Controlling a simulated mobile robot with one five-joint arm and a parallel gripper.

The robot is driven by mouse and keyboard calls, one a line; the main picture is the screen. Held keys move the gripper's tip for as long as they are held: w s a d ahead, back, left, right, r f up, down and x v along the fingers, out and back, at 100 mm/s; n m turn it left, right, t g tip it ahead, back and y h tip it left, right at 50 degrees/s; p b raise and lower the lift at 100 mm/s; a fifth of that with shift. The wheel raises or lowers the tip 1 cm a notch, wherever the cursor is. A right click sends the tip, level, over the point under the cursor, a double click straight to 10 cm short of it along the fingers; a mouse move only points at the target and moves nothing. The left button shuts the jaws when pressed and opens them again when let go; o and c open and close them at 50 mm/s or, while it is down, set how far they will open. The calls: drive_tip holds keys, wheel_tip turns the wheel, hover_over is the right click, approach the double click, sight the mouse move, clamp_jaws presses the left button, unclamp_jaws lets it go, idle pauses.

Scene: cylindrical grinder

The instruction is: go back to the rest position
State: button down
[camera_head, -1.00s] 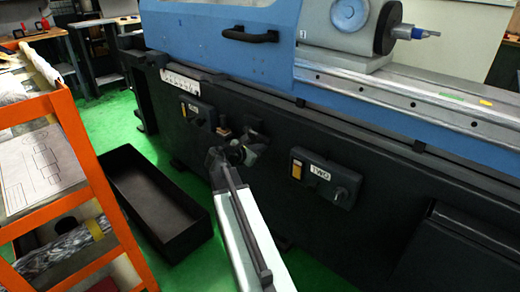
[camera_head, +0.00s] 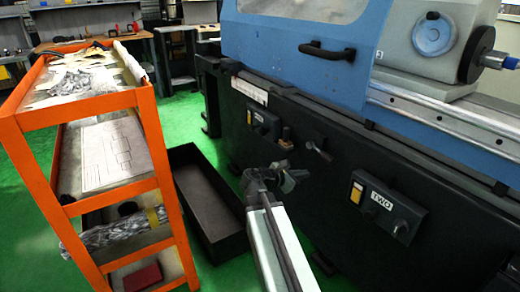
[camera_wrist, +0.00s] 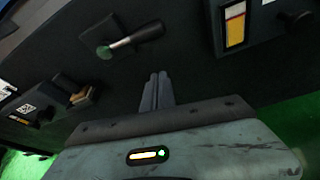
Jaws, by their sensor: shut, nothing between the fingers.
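My gripper (camera_head: 288,176) is in front of the dark lower front of the grinder, low in the middle of the head view. In the wrist view its two fingers (camera_wrist: 157,80) lie together, shut, with nothing between them. A lever with a metal shaft (camera_wrist: 122,43) is on the panel ahead of the fingertips, apart from them. The same lever (camera_head: 319,150) shows in the head view, up and right of my gripper. My arm extends from the bottom of the head view.
An orange shelf cart (camera_head: 155,184) stands at the left, with a dark open bin (camera_head: 222,245) on the green floor beside it. The blue and black grinder (camera_head: 300,72) fills the right. A control box marked TWO (camera_head: 385,205) juts from its front.

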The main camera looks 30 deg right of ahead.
drive_tip(key=w+a+f+m+y, duration=0.1)
drive_tip(key=a+f+y, duration=0.15)
drive_tip(key=a, duration=0.35)
drive_tip(key=w+a+f+m+t+y, duration=0.1)
drive_tip(key=a+f, duration=0.2)
drive_tip(key=a, duration=0.3)
drive_tip(key=w+a+f+m+y, duration=0.1)
drive_tip(key=a+f+y, duration=0.15)
drive_tip(key=a, duration=0.35)
drive_tip(key=s+a+f+m+g+y, duration=0.2)
drive_tip(key=s+a+f+m+y, duration=0.15)
drive_tip(key=a+m, duration=0.5)
drive_tip(key=s+a+f+m+g+y, duration=0.1)
drive_tip(key=s+a+f+m+y, duration=0.3)
drive_tip(key=a, duration=0.7)
wheel_tip(320, 180, up, 35)
drive_tip(key=w+m+p, duration=0.1)
drive_tip(key=p, duration=3.5)
drive_tip(key=shift+d+r, duration=0.15)
drive_tip(key=shift+d, duration=0.05)
drive_tip(key=shift+m+y, duration=0.25)
